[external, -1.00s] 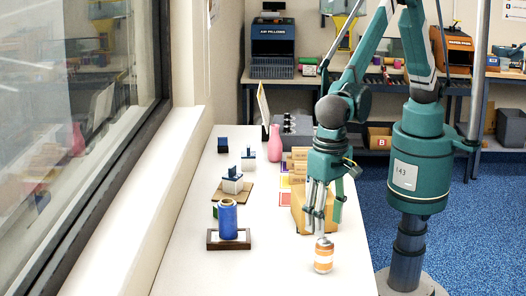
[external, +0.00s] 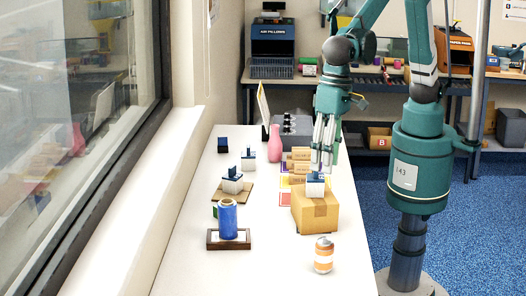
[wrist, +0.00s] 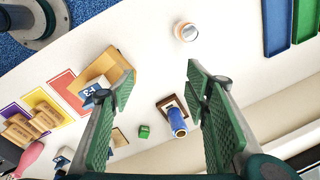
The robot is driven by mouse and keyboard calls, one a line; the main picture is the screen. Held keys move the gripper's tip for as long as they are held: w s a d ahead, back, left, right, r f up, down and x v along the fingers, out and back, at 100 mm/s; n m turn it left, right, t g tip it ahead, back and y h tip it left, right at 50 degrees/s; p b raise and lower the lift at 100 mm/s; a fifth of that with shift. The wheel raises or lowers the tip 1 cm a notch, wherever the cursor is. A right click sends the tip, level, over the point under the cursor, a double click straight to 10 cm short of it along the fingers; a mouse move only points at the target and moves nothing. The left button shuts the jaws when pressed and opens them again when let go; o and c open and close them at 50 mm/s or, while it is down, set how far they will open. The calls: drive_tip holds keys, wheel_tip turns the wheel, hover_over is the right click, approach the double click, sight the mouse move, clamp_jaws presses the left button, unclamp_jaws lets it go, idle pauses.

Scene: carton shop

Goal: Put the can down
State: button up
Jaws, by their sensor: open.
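The orange-and-white striped can (external: 323,256) stands upright on the white table near its front right edge. In the wrist view the can (wrist: 186,32) shows at the top centre, beyond the fingertips and clear of them. My gripper (external: 323,172) is raised and appears in front of or above the cardboard box, away from the can. In the wrist view my gripper (wrist: 156,82) has its green padded fingers spread wide with nothing between them.
The cardboard box (external: 318,217) bears a small white-and-blue block (external: 315,187). A blue roll (external: 227,218) stands on a dark-framed base to the left. Further back are a pink vase (external: 275,144) and small cartons (external: 300,156). Bare tabletop surrounds the can.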

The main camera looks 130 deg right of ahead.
drive_tip(key=s+d+r+n+t, duration=0.1)
drive_tip(key=s+d+r+n, duration=0.4)
drive_tip(key=s, duration=0.6)
drive_tip(key=s+d+r+n+t, duration=0.2)
drive_tip(key=s+d+r, duration=0.45)
drive_tip(key=s, duration=0.45)
drive_tip(key=s+d+f+n+t, duration=0.1)
drive_tip(key=s+d+n, duration=0.1)
drive_tip(key=s, duration=0.5)
drive_tip(key=s+d+f+n, duration=0.2)
drive_tip(key=s+d, duration=0.1)
drive_tip(key=s, duration=0.4)
drive_tip(key=s+d+f+n+t, duration=0.1)
drive_tip(key=s+d+f+n, duration=0.1)
drive_tip(key=s, duration=0.4)
drive_tip(key=shift+s+d+f+n+t, duration=0.3)
drive_tip(key=shift+s+n, duration=0.1)
drive_tip(key=shift+n, duration=0.2)
